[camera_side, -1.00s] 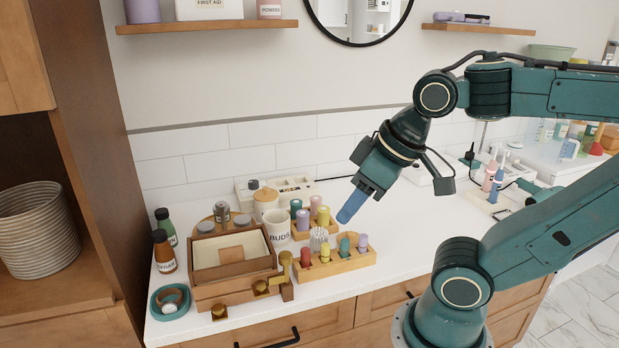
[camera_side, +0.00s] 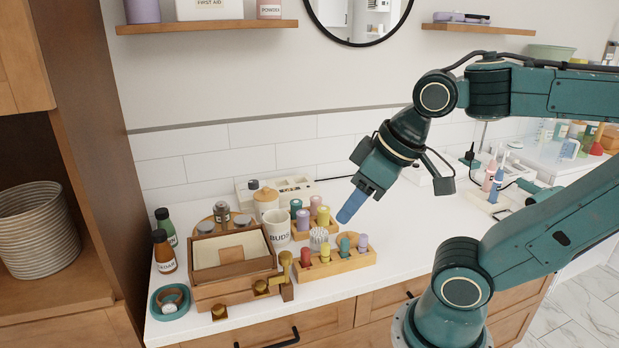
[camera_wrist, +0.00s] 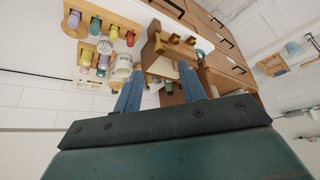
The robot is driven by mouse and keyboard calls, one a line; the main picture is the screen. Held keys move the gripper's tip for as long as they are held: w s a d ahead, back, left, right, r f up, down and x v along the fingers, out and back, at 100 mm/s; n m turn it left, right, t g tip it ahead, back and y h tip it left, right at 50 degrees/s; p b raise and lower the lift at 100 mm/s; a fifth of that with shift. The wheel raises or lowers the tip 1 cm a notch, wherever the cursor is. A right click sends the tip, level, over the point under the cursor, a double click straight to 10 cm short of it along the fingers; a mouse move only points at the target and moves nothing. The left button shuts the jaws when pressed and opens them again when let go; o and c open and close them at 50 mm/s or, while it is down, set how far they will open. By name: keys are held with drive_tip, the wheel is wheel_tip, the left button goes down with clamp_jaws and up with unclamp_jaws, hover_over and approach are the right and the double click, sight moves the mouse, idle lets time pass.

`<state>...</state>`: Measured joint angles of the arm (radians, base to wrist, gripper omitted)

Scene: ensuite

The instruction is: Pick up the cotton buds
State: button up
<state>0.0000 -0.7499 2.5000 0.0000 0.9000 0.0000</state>
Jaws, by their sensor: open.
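A small bundle of white-tipped sticks, which look like the cotton buds (camera_side: 319,238), stands upright on the counter between two wooden peg blocks. It also shows in the wrist view (camera_wrist: 104,46), small and blurred. A white mug marked BUDS (camera_side: 277,226) stands just left of it, and the mug shows in the wrist view (camera_wrist: 122,68) too. My gripper (camera_side: 346,212) is above and to the right of the bundle, apart from it, with its blue fingers pointing down and left. In the wrist view my gripper (camera_wrist: 160,88) has its fingers spread, with nothing held between them.
The front peg block (camera_side: 340,265) and rear peg block (camera_side: 315,232) hold several coloured pegs close around the buds. A wooden box (camera_side: 235,285) with brass knobs stands left. Two bottles (camera_side: 165,255) stand farther left. The counter (camera_side: 410,225) right of the blocks is clear.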

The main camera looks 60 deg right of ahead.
idle(0.3)
drive_tip(key=o, duration=0.3)
drive_tip(key=shift+w, duration=0.1)
drive_tip(key=m+g, duration=0.6)
drive_tip(key=m, duration=1.7)
hover_over(319, 232)
wheel_tip(319, 232, down, 12)
drive_tip(key=shift+f, duration=4.1)
